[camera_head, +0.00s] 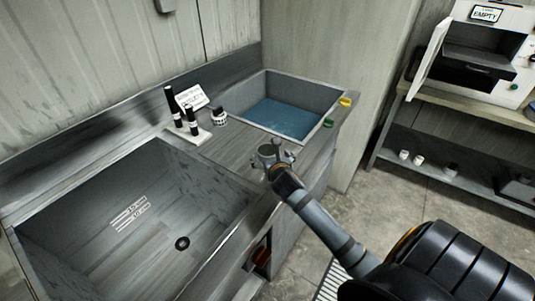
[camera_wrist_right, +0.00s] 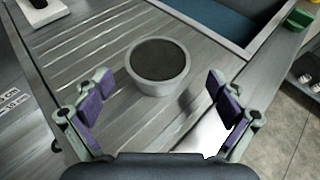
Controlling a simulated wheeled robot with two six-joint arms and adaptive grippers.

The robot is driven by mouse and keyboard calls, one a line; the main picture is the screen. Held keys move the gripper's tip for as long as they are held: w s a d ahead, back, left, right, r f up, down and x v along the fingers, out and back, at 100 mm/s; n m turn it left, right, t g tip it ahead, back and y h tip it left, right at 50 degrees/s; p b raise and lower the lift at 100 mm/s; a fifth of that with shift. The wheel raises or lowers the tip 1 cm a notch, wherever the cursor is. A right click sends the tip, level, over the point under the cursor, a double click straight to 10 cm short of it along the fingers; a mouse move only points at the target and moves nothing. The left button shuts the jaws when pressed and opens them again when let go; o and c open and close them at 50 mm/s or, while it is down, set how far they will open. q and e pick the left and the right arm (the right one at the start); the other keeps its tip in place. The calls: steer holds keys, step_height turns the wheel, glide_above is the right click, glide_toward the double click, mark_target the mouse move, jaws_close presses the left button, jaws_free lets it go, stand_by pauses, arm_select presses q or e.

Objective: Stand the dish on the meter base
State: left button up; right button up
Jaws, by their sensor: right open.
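A small round grey dish (camera_head: 267,151) with a dark inside stands upright on the ridged metal drainboard between the two sinks. It also shows in the right wrist view (camera_wrist_right: 158,82). My right gripper (camera_head: 281,160) is open, and its purple-padded fingers (camera_wrist_right: 158,100) are spread to either side, just short of the dish and holding nothing. My left gripper is not in view.
A round black-and-white item (camera_head: 219,117) and a white sign (camera_head: 192,98) stand by the base. An empty deep sink (camera_head: 130,220) is at left, and a blue-bottomed basin (camera_head: 282,117) behind. Green (camera_head: 328,123) and yellow (camera_head: 345,101) blocks sit on the basin's right rim.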

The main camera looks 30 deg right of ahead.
mark_target(269, 154)
steer(key=x, duration=0.2)
steer(key=shift+w, duration=0.4)
steer(key=shift+x, duration=0.9)
steer(key=shift+f, duration=0.1)
steer(key=shift+s, duration=0.15)
steer(key=shift+c, duration=1.2)
steer(key=c, duration=1)
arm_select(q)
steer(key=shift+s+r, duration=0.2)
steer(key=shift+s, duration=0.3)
arm_select(e)
steer(key=shift+c, duration=1.2)
